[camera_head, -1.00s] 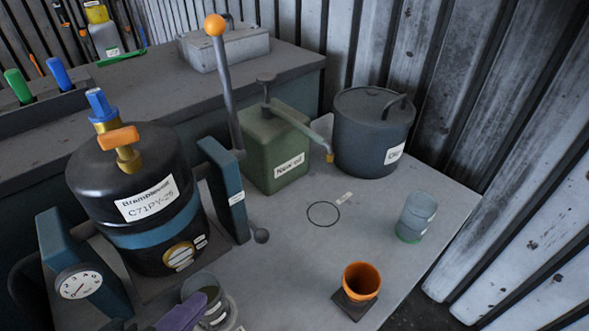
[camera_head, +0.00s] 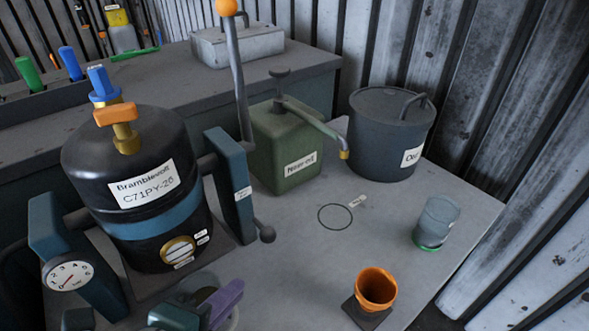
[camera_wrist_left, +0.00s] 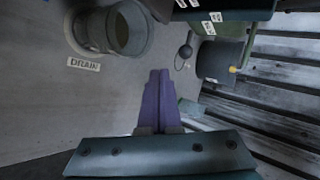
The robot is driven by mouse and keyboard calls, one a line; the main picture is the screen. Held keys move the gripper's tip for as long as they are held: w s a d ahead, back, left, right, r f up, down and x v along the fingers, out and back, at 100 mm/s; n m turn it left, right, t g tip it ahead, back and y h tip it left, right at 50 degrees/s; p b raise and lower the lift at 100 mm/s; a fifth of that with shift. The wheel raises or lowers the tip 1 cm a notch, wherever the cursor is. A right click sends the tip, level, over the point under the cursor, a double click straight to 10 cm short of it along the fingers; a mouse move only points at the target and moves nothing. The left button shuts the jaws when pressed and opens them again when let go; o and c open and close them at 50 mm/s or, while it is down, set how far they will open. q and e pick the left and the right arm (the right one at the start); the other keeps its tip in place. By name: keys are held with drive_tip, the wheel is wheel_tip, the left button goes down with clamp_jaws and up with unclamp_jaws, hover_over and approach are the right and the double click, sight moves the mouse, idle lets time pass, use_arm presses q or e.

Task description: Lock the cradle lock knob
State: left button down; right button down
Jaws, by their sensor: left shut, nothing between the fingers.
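The black housing (camera_head: 125,180), labelled Bramblewolt C71PY-26, stands upright in a blue cradle (camera_head: 228,185). A small dark ball knob (camera_head: 267,234) on a thin stem is at the lower right of the cradle's right upright; I take it for the cradle lock knob. It also shows in the left wrist view (camera_wrist_left: 186,51). My left gripper (camera_head: 236,288), with purple fingers, is at the bottom of the head view, nearer me than the knob and apart from it. Its fingers are shut and empty in the left wrist view (camera_wrist_left: 158,76). My right gripper is not in view.
A drain container (camera_wrist_left: 128,28) is close to my left gripper. A green can (camera_head: 285,150), dark lidded pot (camera_head: 390,135), glass cup (camera_head: 436,222) and orange cup (camera_head: 376,288) stand on the table. Bare table (camera_head: 300,260) lies right of the knob.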

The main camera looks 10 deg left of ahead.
sight(262, 229)
use_arm(q)
drive_tip(key=w+f+b, duration=0.1)
drive_tip(key=w+f, duration=0.1)
drive_tip(key=w, duration=0.5)
drive_tip(key=shift+w+d, duration=0.25)
drive_tip(key=shift+d, duration=0.05)
drive_tip(key=shift+w+a, duration=0.45)
drive_tip(key=shift+a, duration=0.2)
drive_tip(key=shift+w+a, duration=0.45)
drive_tip(key=shift+a, duration=0.15)
